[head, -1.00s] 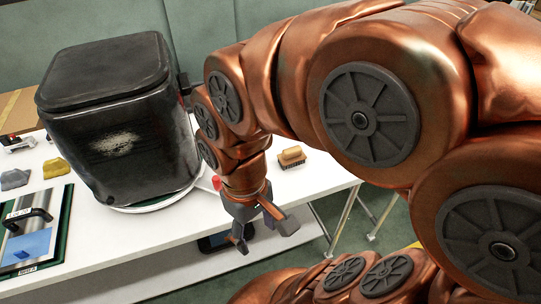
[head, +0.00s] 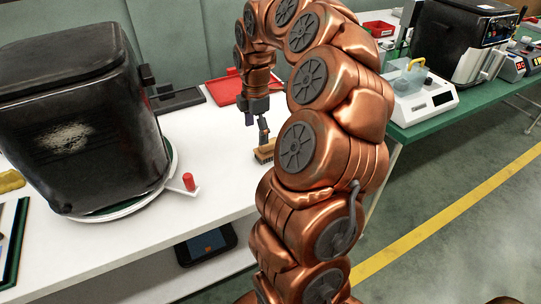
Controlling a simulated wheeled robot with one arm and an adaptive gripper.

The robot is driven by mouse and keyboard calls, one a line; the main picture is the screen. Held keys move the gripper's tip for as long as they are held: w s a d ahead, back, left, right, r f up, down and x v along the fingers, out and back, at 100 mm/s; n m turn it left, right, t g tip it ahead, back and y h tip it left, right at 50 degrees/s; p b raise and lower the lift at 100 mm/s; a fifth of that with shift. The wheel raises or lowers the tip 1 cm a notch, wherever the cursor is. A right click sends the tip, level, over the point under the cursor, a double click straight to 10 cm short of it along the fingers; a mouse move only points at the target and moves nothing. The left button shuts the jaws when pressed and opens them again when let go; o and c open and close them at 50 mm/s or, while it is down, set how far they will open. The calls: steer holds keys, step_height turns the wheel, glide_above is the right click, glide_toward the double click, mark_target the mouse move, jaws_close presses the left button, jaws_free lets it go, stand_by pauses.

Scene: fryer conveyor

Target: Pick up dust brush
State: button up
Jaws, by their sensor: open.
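The dust brush (head: 264,152), with a tan wooden back and dark bristles, lies on the white table near its right end. My arm partly covers its right side. My gripper (head: 256,127) is open and points down just above the brush, with one finger close to its top. I cannot tell whether that finger touches it. Nothing is visible between the fingers.
A large black fryer (head: 75,120) stands on a round white base at the left, with a red knob (head: 188,181) beside it. A black tray (head: 176,99) and a red tray (head: 225,88) lie behind. The white table (head: 215,160) is clear between fryer and brush.

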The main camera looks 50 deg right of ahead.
glide_above(269, 149)
steer(key=w+d, duration=0.1)
step_height(269, 149, down, 2)
steer(key=shift+w+f+n, duration=0.15)
steer(key=shift+f+n, duration=0.1)
steer(key=shift+n, duration=0.15)
steer(key=shift+d+f+p, duration=0.1)
steer(key=shift+f+p, duration=0.45)
steer(key=shift+f, duration=3.2)
steer(key=c, duration=1.3)
steer(key=shift+r+b, duration=0.4)
steer(key=shift+r, duration=1.2)
steer(key=shift+s+r, duration=0.2)
steer(key=s+a+b, duration=0.1)
steer(key=s+a, duration=0.1)
steer(key=a, duration=0.2)
steer(key=s+a+r, duration=0.1)
steer(key=s+a, duration=0.2)
steer(key=a, duration=0.2)
steer(key=s+a+b, duration=0.1)
steer(key=s+a, duration=0.2)
steer(key=a, duration=0.1)
steer(key=shift+s+a+r+b, duration=0.2)
steer(key=shift+a+b, duration=0.1)
steer(key=shift+b, duration=0.05)
